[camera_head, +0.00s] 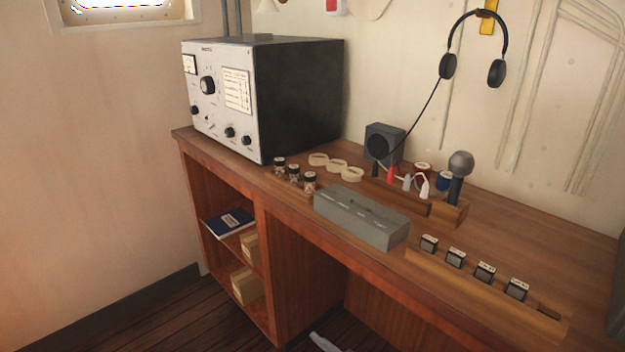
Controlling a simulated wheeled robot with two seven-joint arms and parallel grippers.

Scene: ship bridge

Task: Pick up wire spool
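A red spool (422,169) and a blue spool (445,180) stand on the wooden desk (510,235), behind a long wooden holder. They look like wire spools, and both are partly hidden by the small items and the microphone in front. Several cream-coloured rings (335,166) lie flat on the desk further left; I cannot tell whether they are coils. Neither of my grippers is recognisable in view. A pale grey piece (322,343) shows at the bottom edge, and I cannot tell what it is.
A large radio unit (275,95) fills the desk's left end. A grey box (362,216), small jars (294,173), a microphone (460,165) and a wooden rack of square pieces (485,272) stand around the spools. Headphones (496,72) hang above.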

